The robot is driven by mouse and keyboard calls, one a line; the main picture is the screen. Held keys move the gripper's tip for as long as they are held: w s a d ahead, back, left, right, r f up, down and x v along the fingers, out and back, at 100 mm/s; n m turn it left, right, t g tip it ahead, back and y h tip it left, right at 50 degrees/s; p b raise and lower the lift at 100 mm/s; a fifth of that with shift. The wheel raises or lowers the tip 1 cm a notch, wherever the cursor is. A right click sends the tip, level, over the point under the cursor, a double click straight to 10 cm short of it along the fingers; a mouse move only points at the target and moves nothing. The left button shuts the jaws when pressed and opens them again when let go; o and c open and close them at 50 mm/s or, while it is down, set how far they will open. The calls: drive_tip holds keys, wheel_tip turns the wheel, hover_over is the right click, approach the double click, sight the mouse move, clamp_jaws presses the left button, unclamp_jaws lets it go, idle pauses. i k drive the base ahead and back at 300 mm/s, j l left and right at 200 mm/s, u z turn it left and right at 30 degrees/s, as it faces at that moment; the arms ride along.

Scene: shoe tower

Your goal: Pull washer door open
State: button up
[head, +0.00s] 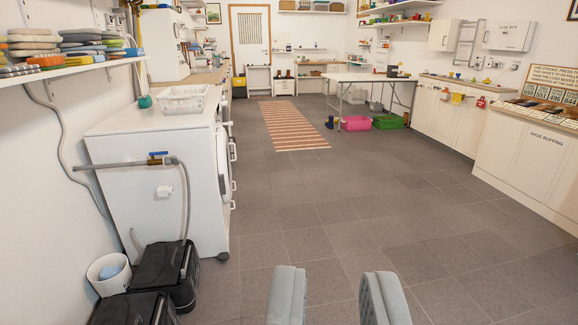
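The washer (165,190) is a white machine at the left, seen mostly from its side. Its front faces right, and the door (225,185) shows edge-on as a thin strip there. I cannot tell for sure whether the door is closed. My gripper (332,285) is at the bottom middle, with two grey padded fingers standing apart. It is open and empty, over the floor, to the right of the washer and not touching it.
Black boxes (166,275) and a white bin (108,274) stand by the washer. A basket (183,98) is on top. A striped rug (293,125), a white table (370,78) and a right-hand counter (535,160) lie beyond. The floor in the middle is clear.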

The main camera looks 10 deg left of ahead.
sight(224, 160)
drive_tip(key=i, duration=3.4)
drive_tip(key=i+u, duration=0.25)
drive_tip(key=i+l+u, duration=0.1)
drive_tip(key=i+u, duration=0.2)
